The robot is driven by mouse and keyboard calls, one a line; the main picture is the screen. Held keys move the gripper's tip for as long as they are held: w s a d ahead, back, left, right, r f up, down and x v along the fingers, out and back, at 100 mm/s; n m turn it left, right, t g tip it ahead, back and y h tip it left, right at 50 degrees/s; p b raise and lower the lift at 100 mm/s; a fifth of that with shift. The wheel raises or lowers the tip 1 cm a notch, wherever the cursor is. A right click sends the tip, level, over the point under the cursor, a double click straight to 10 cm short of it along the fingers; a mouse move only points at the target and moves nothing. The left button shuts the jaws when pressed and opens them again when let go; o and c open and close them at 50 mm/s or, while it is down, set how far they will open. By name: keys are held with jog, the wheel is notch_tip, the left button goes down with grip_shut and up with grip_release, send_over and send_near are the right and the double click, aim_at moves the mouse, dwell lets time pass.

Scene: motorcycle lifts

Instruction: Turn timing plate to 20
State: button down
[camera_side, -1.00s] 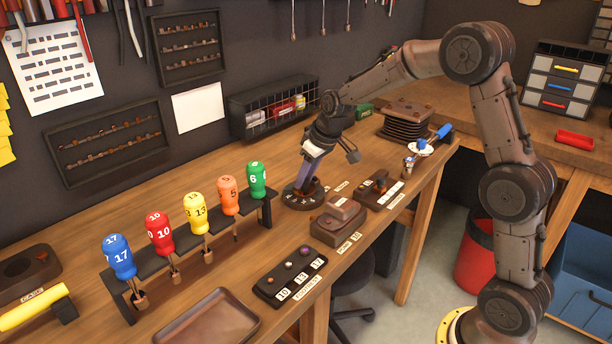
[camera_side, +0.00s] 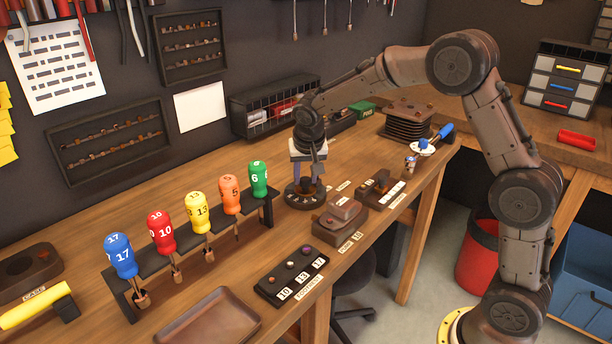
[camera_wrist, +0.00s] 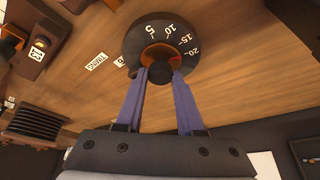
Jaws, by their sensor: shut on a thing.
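The timing plate (camera_side: 306,203) is a dark round dial on the bench, right of the screwdriver rack. In the wrist view the timing plate (camera_wrist: 136,27) shows white marks 5, 10, 15 and 20, with 20 at its right edge. A dark knob (camera_wrist: 163,54) with a copper-coloured ring stands at its middle. My gripper (camera_wrist: 160,72) has its two purple-blue fingers shut on the knob. In the side view my gripper (camera_side: 307,183) points down onto the plate. The fingers and knob hide part of the dial, and I see no clear pointer.
A rack of coloured screwdrivers (camera_side: 188,222) stands to the left. A brown block (camera_side: 340,217) sits close to the right of the plate, with a switch block (camera_side: 376,190) beyond.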

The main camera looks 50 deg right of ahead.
jog(key=shift+m, duration=0.3)
jog(key=c, duration=0.5)
grip_release()
jog(key=shift+r, duration=0.1)
jog(key=v, duration=1.3)
jog(key=shift+a+r, duration=0.25)
jog(key=shift+r, duration=0.05)
jog(key=shift+r, duration=0.1)
